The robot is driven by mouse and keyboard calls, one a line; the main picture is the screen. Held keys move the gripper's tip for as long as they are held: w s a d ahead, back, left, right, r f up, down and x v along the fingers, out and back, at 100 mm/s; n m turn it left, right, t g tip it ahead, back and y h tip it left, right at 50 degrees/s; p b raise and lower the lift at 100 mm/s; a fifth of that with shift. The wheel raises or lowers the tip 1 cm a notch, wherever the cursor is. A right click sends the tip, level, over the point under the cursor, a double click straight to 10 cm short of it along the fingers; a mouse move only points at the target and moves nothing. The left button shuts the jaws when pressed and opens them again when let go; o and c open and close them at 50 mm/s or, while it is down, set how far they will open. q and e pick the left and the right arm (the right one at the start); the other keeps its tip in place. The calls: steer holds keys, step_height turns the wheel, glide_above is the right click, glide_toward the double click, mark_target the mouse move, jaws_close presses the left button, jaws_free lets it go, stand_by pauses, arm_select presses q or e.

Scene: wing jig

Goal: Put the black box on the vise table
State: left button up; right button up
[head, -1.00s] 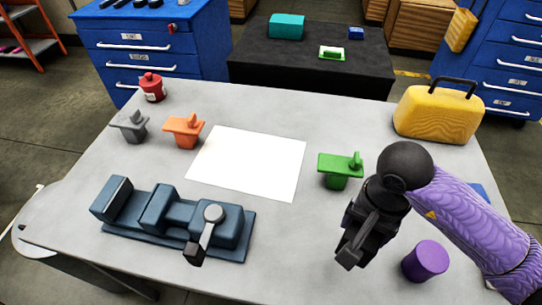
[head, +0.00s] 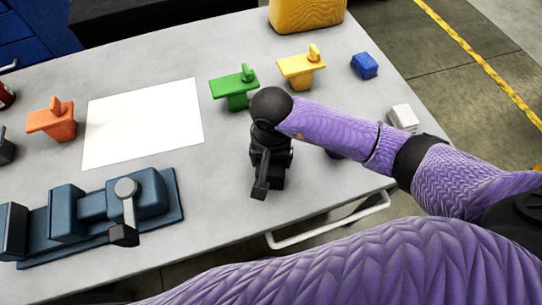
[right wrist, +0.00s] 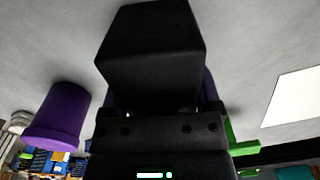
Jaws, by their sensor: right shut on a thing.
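My right gripper (head: 265,180) is over the right half of the vise table (head: 225,215), near its front edge. In the right wrist view the black box (right wrist: 150,50) sits at the gripper, with the grey tabletop beyond it, and the gripper is shut on it. In the head view, box and gripper are both black and hard to tell apart. I cannot tell whether the box touches the tabletop. The blue-grey vise (head: 98,207) stands on the table left of the gripper. My left gripper is not in view.
A white sheet (head: 142,122) lies mid-table. A green piece (head: 235,90), a yellow piece (head: 300,70) and a blue block (head: 364,66) stand behind the gripper. A purple cylinder (right wrist: 57,118) is beside it. Bare tabletop lies between vise and gripper.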

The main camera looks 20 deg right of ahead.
steer(key=o, duration=1.1)
steer(key=shift+f, duration=0.15)
steer(key=shift+o, duration=0.8)
steer(key=shift+r, duration=0.35)
step_height(320, 180, up, 11)
steer(key=p, duration=0.3)
steer(key=shift+r, duration=0.35)
